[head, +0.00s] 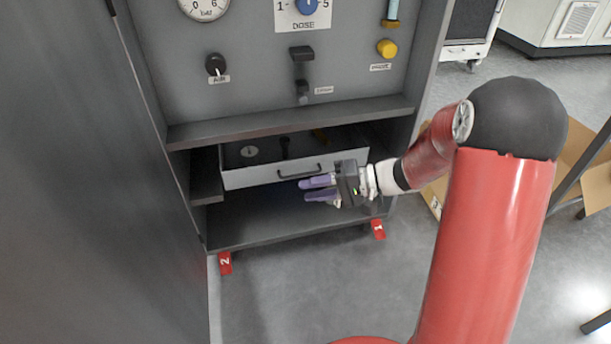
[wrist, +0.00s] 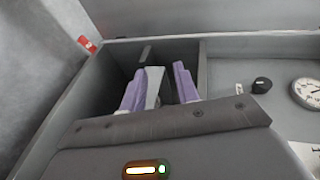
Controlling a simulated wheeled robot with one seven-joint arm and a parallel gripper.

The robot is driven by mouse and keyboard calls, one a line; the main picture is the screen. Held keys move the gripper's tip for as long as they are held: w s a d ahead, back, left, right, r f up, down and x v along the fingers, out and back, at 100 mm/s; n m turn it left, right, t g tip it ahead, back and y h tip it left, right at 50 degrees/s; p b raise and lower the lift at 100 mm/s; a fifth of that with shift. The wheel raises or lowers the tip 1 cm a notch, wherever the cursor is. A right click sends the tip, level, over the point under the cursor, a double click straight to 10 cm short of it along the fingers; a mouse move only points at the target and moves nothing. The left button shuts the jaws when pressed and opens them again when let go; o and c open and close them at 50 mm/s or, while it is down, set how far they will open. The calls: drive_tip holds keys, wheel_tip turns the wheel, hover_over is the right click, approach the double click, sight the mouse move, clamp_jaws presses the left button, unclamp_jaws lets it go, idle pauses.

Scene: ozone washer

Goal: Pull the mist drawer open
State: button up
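The mist drawer (head: 240,178) has a pale grey front and a thin dark bar handle (head: 299,172). It sits in the cabinet's lower bay, and part of its dark interior shows over the front. My gripper (head: 318,188) comes in from the right, just below and in front of the handle's right end. Its two purple fingers stand apart. In the wrist view my gripper (wrist: 159,84) has a pale strip between its fingers, probably the drawer front. I cannot tell whether the fingers touch anything.
The cabinet panel above carries a black knob (head: 215,64), a pressure gauge (head: 204,5), a dark lever (head: 301,53) and a yellow knob (head: 387,48). Red tags (head: 225,263) (head: 378,229) mark the cabinet's base. The floor in front is clear; a cardboard box (head: 577,150) stands at right.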

drive_tip(key=w+d+f+m+t+y, duration=0.2)
drive_tip(key=w+d+f+m+t, duration=0.25)
drive_tip(key=w+f+t, duration=0.6)
drive_tip(key=w+a+g, duration=0.1)
drive_tip(key=w+a, duration=0.3)
drive_tip(key=a, duration=0.3)
drive_tip(key=shift+w+f, duration=0.2)
drive_tip(key=shift+w, duration=0.1)
drive_tip(key=shift+m+g, duration=0.25)
clamp_jaws()
